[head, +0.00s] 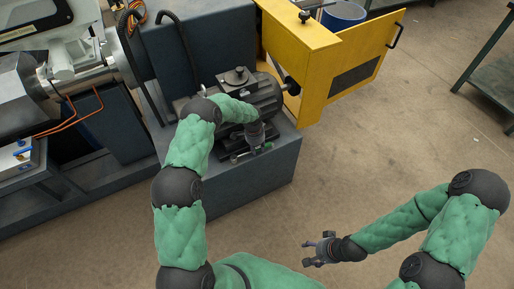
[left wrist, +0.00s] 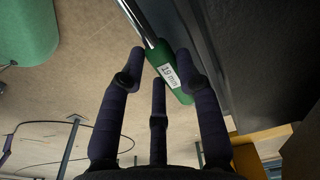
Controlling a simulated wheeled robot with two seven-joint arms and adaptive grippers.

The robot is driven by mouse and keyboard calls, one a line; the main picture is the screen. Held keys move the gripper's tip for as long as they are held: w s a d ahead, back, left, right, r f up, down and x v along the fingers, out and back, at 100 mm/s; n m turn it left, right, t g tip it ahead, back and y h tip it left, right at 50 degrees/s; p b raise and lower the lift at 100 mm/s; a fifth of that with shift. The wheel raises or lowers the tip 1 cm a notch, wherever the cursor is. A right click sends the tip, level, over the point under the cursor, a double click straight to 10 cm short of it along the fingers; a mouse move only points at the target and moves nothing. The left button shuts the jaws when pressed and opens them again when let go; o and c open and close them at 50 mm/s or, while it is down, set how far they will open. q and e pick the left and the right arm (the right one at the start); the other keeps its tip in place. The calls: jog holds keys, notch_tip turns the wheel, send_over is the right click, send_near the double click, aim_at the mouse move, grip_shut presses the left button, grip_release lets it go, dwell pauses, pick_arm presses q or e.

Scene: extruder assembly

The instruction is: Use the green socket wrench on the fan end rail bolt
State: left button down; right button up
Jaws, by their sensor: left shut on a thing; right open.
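The green socket wrench (left wrist: 183,95) has a green handle labelled "19 mm" and a chrome shaft that runs out of the top of the left wrist view. My left gripper (left wrist: 160,72) is shut on its handle. In the head view, the wrench (head: 237,157) shows small at the left gripper (head: 254,148), low beside the dark motor (head: 262,94) on the grey base. The fan end rail bolt is not distinguishable, and I cannot tell whether the socket touches a bolt. My right gripper (head: 316,250) is open and empty above bare floor.
A yellow guard (head: 310,55) with an open door (head: 370,60) stands behind and right of the motor. The grey machine base (head: 262,178) drops to the floor at its front. A dark table (head: 490,75) stands at the right edge. The floor between is clear.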

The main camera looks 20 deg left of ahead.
pick_arm(q)
jog(key=shift+r+p, duration=0.35)
jog(key=shift+r, duration=0.7)
dwell(0.9)
jog(key=shift+r, duration=0.2)
jog(key=shift+s+d, duration=0.1)
jog(key=shift+s, duration=0.1)
jog(key=s+d+m+g+p, duration=0.1)
jog(key=s+d+m+p, duration=0.1)
jog(key=s+m+p, duration=0.4)
jog(key=s+m, duration=0.4)
jog(key=m, duration=0.2)
jog(key=shift+s+d+f, duration=0.25)
jog(key=shift+s+f, duration=0.05)
jog(key=shift+f, duration=0.1)
